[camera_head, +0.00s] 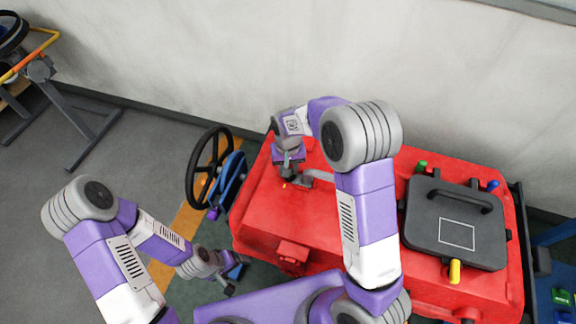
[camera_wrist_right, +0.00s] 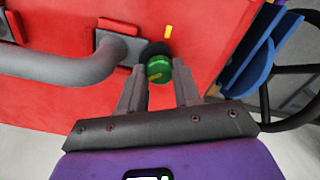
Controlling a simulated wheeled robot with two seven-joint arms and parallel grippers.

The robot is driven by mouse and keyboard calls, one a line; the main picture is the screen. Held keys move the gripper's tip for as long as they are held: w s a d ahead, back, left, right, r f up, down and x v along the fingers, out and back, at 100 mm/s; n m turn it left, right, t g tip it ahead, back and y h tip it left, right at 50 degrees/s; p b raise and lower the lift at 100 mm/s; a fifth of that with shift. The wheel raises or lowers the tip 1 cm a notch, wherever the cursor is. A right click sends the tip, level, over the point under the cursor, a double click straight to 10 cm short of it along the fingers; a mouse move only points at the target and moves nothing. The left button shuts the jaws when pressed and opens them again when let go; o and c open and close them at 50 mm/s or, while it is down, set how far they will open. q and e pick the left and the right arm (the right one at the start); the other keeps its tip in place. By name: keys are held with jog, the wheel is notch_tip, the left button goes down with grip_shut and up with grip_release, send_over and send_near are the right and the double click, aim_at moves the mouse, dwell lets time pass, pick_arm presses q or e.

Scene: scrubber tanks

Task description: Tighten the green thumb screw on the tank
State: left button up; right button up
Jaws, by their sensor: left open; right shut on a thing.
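The red tank (camera_head: 320,215) stands against the wall, and its top also fills much of the right wrist view (camera_wrist_right: 60,110). In that view the round green thumb screw (camera_wrist_right: 159,67) sits on a dark base beside a grey pipe's flange, with a pale line across its face. The fingers of my right gripper (camera_wrist_right: 159,78) are shut on the screw, one at each side. In the head view my right gripper (camera_head: 291,178) is at the tank's left part and hides the screw. My left gripper (camera_head: 231,280) is open and low, left of the tank's front.
A grey pipe (camera_wrist_right: 60,65) runs close beside the screw. A yellow mark (camera_wrist_right: 168,32) is near it. A black steering wheel (camera_head: 207,165) and a blue part stand left of the tank. A black lid (camera_head: 455,222) with a handle is on the right, among coloured knobs.

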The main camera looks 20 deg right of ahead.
jog(key=m, duration=0.3)
jog(key=shift+w+r+p, duration=0.15)
jog(key=shift+r+p, duration=0.15)
jog(key=shift+p, duration=0.05)
jog(key=m+p, duration=0.1)
jog(key=m, duration=0.2)
jog(key=shift+m, duration=0.3)
jog(key=m+p, duration=0.3)
jog(key=m, duration=0.3)
jog(key=shift+p, duration=0.3)
jog(key=m+p, duration=0.2)
jog(key=m, duration=0.2)
jog(key=m+p, duration=0.2)
jog(key=m, duration=0.1)
jog(key=shift+w+m, duration=0.1)
jog(key=shift+m, duration=0.2)
jog(key=m+p, duration=0.2)
jog(key=m, duration=0.1)
jog(key=shift+m+p, duration=1)
jog(key=shift+m, duration=0.5)
